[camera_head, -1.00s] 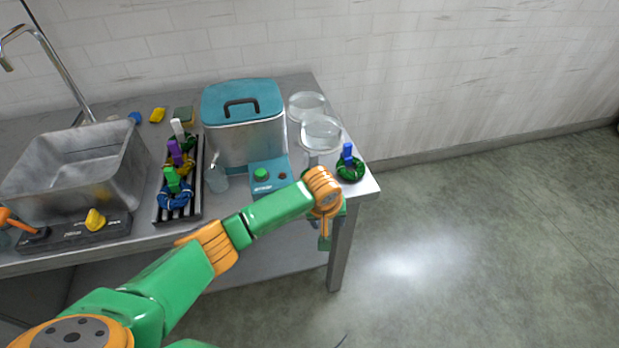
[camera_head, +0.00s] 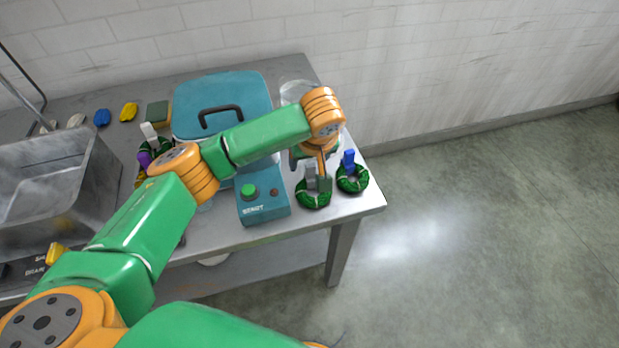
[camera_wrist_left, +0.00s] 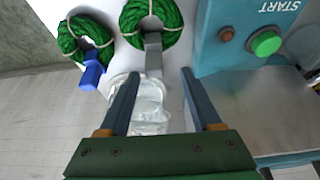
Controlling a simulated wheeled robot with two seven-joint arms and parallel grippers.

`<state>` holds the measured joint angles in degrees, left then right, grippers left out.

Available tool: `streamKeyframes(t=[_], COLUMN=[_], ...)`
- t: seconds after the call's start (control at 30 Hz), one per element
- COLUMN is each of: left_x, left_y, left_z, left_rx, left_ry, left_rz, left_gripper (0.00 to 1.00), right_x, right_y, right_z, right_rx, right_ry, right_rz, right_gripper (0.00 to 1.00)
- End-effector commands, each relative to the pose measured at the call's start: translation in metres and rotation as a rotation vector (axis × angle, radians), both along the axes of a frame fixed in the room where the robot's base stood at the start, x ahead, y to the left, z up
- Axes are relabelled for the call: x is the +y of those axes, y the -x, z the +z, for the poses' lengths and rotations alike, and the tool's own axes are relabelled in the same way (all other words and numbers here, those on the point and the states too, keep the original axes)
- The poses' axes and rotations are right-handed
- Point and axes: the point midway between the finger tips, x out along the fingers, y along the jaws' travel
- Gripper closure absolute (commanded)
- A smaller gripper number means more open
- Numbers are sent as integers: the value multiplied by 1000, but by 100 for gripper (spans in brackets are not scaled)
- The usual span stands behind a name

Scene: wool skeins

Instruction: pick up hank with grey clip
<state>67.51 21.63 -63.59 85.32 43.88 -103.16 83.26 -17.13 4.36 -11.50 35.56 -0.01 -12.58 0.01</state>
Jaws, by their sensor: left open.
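The green hank with the grey clip (camera_head: 313,196) lies near the front right of the table, with its clip (camera_head: 311,172) standing up. In the left wrist view the hank (camera_wrist_left: 152,22) is at the top, and its grey clip (camera_wrist_left: 153,58) points toward the gap between the fingers. My left gripper (camera_wrist_left: 159,74) is open and empty, just short of the clip; I cannot tell whether it touches. In the head view the left gripper (camera_head: 319,178) is at the clip, partly hidden by my wrist. My right gripper is out of view.
A green hank with a blue clip (camera_head: 351,180) lies close on the right, near the table edge. The teal-lidded bath (camera_head: 222,100) and its control box (camera_head: 263,198) stand left. A clear round container (camera_head: 297,90) is behind. More clipped hanks are partly hidden by my arm.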

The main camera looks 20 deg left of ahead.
Motion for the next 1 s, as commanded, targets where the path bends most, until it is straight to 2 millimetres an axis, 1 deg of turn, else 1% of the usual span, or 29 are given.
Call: streamKeyframes(t=[0.17,0.23,0.3,0.4,0.57,0.6,0.67,0.7,0.77,0.8,0.83,1.0], left_x=[3,3,6,7,7,7,7,7,7,7,7,7], left_y=[-10,-16,-19,-22,-22,-22,-22,-22,-22,-22,-22,-22], left_z=[-27,-41,-53,-60,-60,-60,-60,-60,-60,-60,-60,-60], left_rx=[4,3,3,0,0,0,0,0,0,0,0,0], left_ry=[-4,-5,-3,-2,-1,-1,-1,-1,-1,-1,-1,-1], left_rz=[1,2,2,0,-2,-2,-2,-2,-2,-2,-2,-2], left_gripper=[35,35,35,35,35,40,57,67,84,94,100,100], right_x=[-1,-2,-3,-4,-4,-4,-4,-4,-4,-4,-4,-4], right_y=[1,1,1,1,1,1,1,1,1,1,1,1], right_z=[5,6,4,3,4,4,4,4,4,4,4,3], right_rx=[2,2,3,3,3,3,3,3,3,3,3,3], right_ry=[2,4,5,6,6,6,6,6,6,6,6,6], right_rz=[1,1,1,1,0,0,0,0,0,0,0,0], right_gripper=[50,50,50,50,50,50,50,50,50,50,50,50])
